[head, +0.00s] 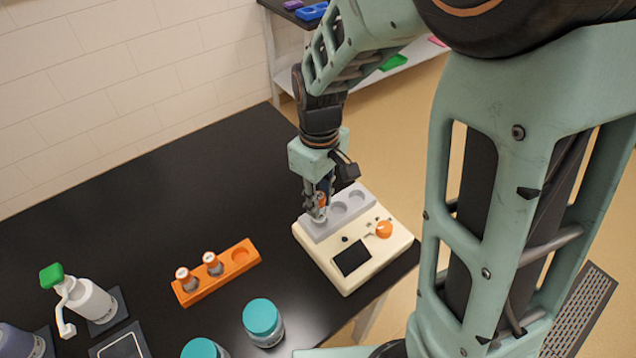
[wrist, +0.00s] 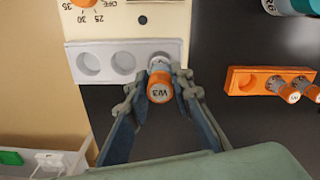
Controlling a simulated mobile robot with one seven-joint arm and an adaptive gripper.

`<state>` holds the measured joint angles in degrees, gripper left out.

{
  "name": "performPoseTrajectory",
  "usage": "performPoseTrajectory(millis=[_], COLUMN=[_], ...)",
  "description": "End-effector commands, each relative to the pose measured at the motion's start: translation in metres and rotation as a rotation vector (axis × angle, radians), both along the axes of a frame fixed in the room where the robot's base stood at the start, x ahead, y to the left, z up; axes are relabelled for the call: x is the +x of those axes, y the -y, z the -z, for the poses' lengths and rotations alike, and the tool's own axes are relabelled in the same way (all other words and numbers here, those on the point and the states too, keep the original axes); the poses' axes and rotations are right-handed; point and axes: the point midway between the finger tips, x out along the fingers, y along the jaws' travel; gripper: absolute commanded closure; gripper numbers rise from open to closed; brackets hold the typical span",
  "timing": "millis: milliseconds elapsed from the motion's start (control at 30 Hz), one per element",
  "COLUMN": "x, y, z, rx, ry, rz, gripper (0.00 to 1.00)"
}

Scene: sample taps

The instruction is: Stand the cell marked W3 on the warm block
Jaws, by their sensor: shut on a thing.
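My gripper (wrist: 160,95) is shut on the cell marked W3 (wrist: 159,86), which has an orange cap and a pale body. In the head view my gripper (head: 317,208) points down at the near-left end of the warm block. The warm block is a cream unit (head: 338,262) with a grey strip (head: 322,230) of three round wells, a dark screen and an orange dial (head: 384,229). The cell is at the end well, upright or nearly so; whether its base rests in the well is hidden. The other two wells are empty.
A white bottle with a green top (head: 92,300) and teal-lidded jars (head: 263,320) stand nearer. The black table is clear behind the rack.

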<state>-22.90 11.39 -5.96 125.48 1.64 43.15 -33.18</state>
Motion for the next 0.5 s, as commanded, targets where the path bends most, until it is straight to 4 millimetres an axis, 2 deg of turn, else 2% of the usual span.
performPoseTrajectory(millis=[333, 500], x=[-0.0001, 0.0000], y=[0.0001, 0.0002], z=[0.0011, 0.0078], rx=[0.000, 0.000], ry=[0.000, 0.000], rz=[0.000, 0.000], gripper=[0.95, 0.95])
